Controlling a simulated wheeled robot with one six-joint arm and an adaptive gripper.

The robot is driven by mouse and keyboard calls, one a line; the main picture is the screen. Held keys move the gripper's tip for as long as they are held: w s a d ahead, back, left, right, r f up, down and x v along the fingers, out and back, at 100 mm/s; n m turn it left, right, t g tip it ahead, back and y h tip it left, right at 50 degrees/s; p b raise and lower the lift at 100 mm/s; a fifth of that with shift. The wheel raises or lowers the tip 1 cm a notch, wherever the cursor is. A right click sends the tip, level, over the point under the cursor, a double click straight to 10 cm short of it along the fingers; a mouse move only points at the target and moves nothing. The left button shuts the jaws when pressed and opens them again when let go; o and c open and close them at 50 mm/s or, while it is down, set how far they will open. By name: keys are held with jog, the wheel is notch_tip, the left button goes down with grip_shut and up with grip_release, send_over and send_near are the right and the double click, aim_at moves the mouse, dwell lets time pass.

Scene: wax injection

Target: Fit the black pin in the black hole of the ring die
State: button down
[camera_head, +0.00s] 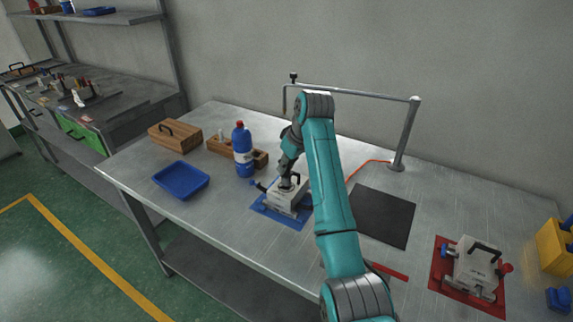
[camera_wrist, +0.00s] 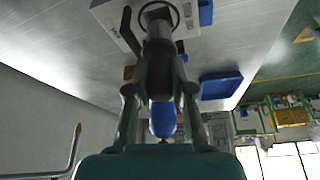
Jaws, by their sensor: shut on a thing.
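A pale grey die block (camera_head: 287,198) with a dark handle sits on a blue mat (camera_head: 262,212) near the middle of the table. My gripper (camera_head: 286,172) is just above it, pointing down. In the wrist view my gripper (camera_wrist: 159,85) is shut on a dark cylindrical piece, which looks like the black pin (camera_wrist: 158,60). Its far end is at or close to a dark ring on the die block (camera_wrist: 108,14). I cannot tell whether the pin is in the hole or above it. The fingers and the pin hide the hole.
A black mat (camera_head: 382,215) lies right. A second grey die (camera_head: 475,268) sits on a red mat (camera_head: 442,270). A metal rail (camera_head: 360,92) stands behind.

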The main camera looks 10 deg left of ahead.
aim_at(289, 167)
jog(key=shift+f, duration=1.2)
dwell(0.6)
jog(key=c, duration=1)
grip_release()
jog(key=shift+o, duration=0.2)
jog(key=shift+v, duration=3.7)
